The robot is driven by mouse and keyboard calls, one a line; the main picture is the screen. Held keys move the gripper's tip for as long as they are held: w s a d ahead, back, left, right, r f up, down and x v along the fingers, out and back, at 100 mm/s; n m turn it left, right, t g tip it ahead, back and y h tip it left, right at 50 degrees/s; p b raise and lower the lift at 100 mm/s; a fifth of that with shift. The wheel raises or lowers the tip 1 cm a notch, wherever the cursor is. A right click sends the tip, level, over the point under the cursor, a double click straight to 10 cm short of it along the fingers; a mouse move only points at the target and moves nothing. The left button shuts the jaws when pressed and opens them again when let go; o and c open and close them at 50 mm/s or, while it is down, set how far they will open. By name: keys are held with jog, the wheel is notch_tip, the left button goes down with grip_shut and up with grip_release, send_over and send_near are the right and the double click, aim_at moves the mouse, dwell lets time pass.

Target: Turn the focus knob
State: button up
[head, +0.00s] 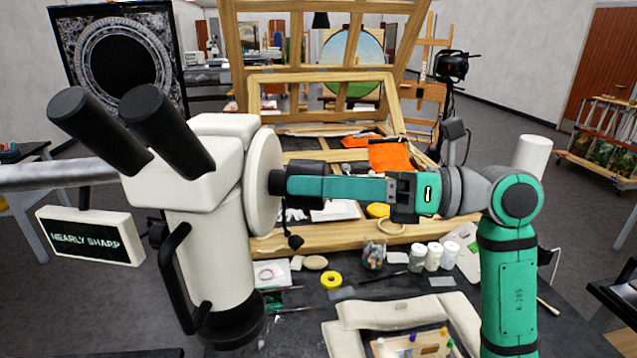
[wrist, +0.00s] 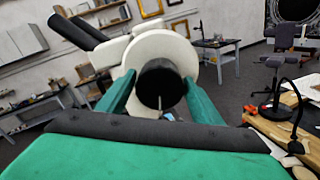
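A white microscope (head: 205,215) with two black eyepieces stands at the left in the head view. Its black focus knob (head: 275,182) sticks out from a white round disc (head: 262,180) on its right side. My green gripper (head: 290,182) reaches in level from the right, its fingertips at the knob. In the wrist view the knob (wrist: 160,85) sits between my two green fingers, which lie against its left and right sides. A thin pale line shows on its lower face. A small display (head: 90,235) left of the microscope reads "NEARLY SHARP".
A dark lamp (wrist: 296,120) stands at the right in the wrist view.

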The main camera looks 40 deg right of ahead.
jog(key=shift+o, duration=0.5)
jog(key=v, duration=1)
jog(key=shift+s+d, duration=0.2)
jog(key=shift+s, duration=0.15)
dwell(1.5)
jog(key=w+a+n, duration=0.7)
jog(key=w, duration=0.1)
jog(key=shift+a, duration=0.2)
dwell(0.6)
jog(key=shift+s, duration=0.1)
